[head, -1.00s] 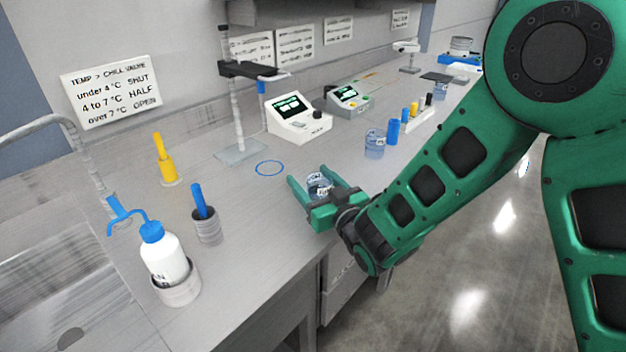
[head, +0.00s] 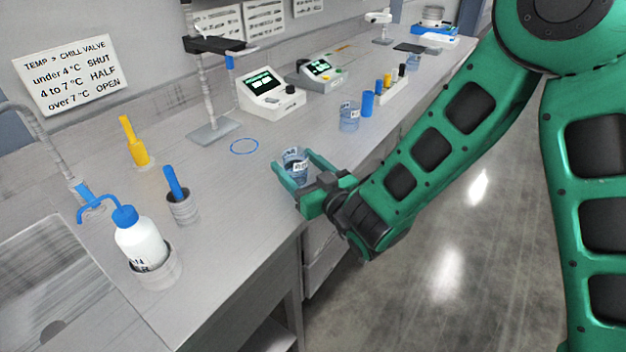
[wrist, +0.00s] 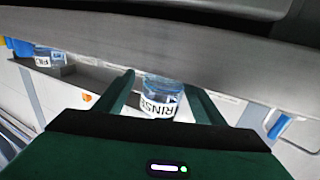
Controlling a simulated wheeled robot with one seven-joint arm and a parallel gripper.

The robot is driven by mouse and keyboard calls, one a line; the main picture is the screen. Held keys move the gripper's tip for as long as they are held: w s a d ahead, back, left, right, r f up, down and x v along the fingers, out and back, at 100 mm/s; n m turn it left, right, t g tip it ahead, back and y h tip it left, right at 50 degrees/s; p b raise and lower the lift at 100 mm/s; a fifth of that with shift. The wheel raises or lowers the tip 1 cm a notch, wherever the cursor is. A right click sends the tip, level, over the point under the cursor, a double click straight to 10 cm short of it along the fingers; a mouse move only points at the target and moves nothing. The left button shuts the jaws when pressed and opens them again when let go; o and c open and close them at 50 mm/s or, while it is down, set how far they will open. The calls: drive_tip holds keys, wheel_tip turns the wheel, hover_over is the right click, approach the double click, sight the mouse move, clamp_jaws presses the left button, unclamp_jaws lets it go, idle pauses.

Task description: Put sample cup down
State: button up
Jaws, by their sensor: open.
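A clear bluish cup (head: 295,158) with a white label is between the fingertips of my gripper (head: 293,163), above or on the bench near its front edge. In the wrist view the cup (wrist: 160,92) has a label reading RINSE. My gripper (wrist: 160,84) is open, with one finger on each side of the cup. I cannot tell whether a finger touches it or whether its base rests on the bench. A blue ring mark (head: 244,146) lies bare on the bench, behind and left of the cup.
Another labelled cup (head: 349,116) stands further along the bench beside a blue cylinder (head: 367,104). A stand (head: 212,132) and a meter (head: 270,92) are at the back. A wash bottle (head: 140,240) and a holder (head: 183,208) stand left. Bench around the ring is clear.

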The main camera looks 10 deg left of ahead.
drive_tip(key=shift+s+d+f, duration=0.15)
drive_tip(key=shift+d, duration=0.2)
drive_tip(key=shift+d, duration=0.1)
